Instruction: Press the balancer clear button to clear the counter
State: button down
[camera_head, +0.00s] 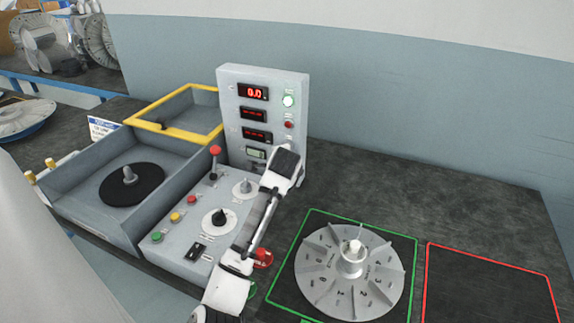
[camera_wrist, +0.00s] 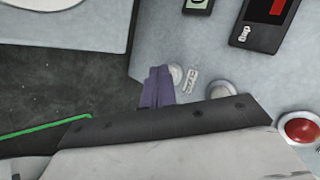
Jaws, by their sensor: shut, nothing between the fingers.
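The balancer's upright grey panel (camera_head: 228,110) stands at the back of the console, with red displays and a small green counter display (camera_head: 256,153) low down. The counter display is partly cut off in the wrist view (camera_wrist: 197,4), and its digits are not readable. My gripper (camera_head: 287,160) is at the panel's lower right and hides the controls there in the head view. In the wrist view its shut fingertips (camera_wrist: 159,73) are empty and beside a small pale round button (camera_wrist: 176,75) with a label too blurred to read. I cannot tell whether they touch it.
A second pale button (camera_wrist: 221,89) and a red button (camera_wrist: 301,128) are near my gripper. A knob (camera_head: 219,219) and other switches are on the console deck. A finned impeller (camera_head: 340,280) lies right of my arm.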

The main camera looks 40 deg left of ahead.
jog(key=shift+s+d, duration=0.2)
jog(key=shift+s, duration=0.5)
jog(key=shift+s, duration=0.1)
jog(key=s, duration=0.2)
jog(key=s+d+b, duration=0.1)
jog(key=s, duration=0.1)
jog(key=shift+s, duration=0.35)
jog(key=shift+d, duration=0.1)
dwell(0.5)
